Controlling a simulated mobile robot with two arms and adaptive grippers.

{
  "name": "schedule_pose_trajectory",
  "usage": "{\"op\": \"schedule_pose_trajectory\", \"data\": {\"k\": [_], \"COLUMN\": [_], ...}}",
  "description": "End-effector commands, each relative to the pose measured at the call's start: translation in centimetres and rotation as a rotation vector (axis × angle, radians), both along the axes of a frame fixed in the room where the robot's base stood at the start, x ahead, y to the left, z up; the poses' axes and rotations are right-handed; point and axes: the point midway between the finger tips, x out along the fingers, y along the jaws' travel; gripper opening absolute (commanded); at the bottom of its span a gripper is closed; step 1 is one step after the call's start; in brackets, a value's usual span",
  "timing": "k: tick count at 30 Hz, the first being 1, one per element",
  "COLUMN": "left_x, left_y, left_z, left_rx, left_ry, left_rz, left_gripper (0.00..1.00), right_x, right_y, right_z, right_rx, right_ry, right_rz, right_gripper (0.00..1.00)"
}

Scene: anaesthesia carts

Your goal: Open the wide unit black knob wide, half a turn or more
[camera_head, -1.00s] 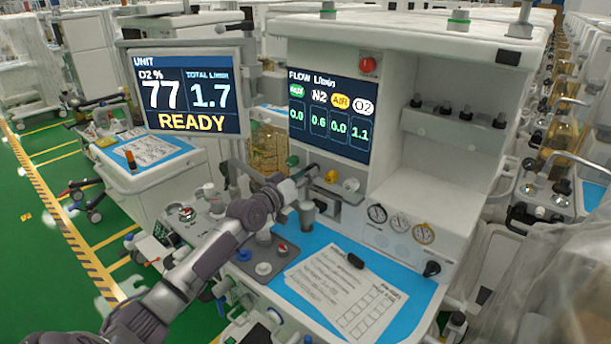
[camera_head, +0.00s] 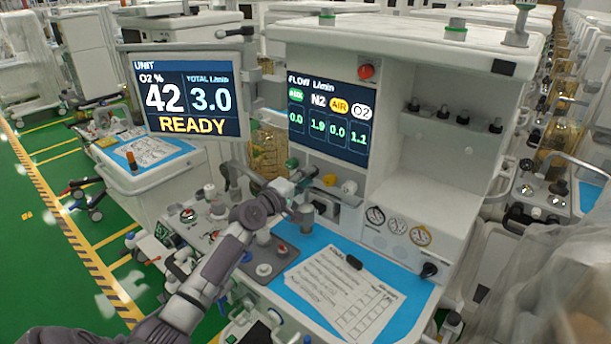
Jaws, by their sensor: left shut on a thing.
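The wide unit (camera_head: 455,190) is the white machine with the flow screen (camera_head: 330,118), which reads N2 1.9 and O2 1.1. The black knob (camera_head: 309,170) sits in the knob row below that screen, between a green knob (camera_head: 292,163) and a yellow knob (camera_head: 330,180). My left gripper (camera_head: 301,180) is shut on the black knob, and its fingers hide much of it. The knob's exact turn angle cannot be seen. My right gripper is not in view.
A white knob (camera_head: 349,188) ends the row at right. The unit screen (camera_head: 188,96) reads O2 42%, total 3.0, READY. A printed sheet (camera_head: 335,290) lies on a blue mat below. Small gauges (camera_head: 398,225) are at right.

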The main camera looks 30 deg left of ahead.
Motion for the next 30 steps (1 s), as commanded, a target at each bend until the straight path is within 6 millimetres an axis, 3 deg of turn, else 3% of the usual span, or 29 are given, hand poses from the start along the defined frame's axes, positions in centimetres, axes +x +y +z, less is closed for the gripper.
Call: {"op": "schedule_pose_trajectory", "data": {"k": [30], "left_x": [0.0], "left_y": [0.1], "left_z": [0.4], "left_rx": [-0.967], "left_ry": [0.078], "left_rz": [0.002], "left_gripper": [0.00], "right_x": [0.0], "right_y": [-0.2], "right_z": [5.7], "right_rx": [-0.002], "right_ry": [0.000], "right_rz": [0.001], "right_gripper": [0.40]}}
